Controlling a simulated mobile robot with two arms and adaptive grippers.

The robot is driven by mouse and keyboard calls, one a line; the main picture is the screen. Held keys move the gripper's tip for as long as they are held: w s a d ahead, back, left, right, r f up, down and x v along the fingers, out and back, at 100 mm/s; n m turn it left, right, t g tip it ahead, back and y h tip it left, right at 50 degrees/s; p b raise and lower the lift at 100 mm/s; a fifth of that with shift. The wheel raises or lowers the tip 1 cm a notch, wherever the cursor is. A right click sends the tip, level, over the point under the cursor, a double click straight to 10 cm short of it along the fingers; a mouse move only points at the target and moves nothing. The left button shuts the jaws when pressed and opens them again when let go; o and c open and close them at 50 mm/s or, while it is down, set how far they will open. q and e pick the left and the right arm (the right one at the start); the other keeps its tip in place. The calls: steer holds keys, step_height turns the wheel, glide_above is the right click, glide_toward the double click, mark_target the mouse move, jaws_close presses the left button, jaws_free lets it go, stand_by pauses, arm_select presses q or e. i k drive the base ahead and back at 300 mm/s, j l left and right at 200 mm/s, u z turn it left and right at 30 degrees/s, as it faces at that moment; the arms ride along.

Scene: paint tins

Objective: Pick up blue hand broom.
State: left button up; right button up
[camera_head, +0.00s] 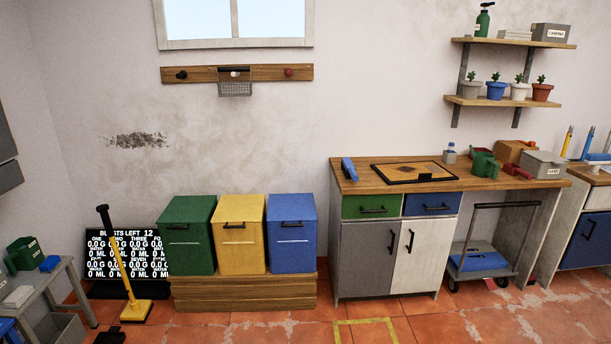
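A blue object (348,169) that looks like a hand broom lies at the left end of the wooden worktop (450,180), beside a framed board (413,172). It is small in the view, so its bristles cannot be made out. Neither of my grippers is in view.
Green (190,235), yellow (239,235) and blue (292,235) bins stand on a wooden platform (245,294). A yellow push broom (135,310) stands upright at left. A trolley (480,262) stands under the worktop at right. The tiled floor before the cabinet (390,260) is clear.

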mark_target(349, 169)
steer(key=i+z, duration=0.3)
steer(key=i, duration=0.25)
steer(key=i+z, duration=0.25)
steer(key=i, duration=0.35)
steer(key=i+j+z, duration=0.15)
steer(key=i+z, duration=0.15)
steer(key=i, duration=0.25)
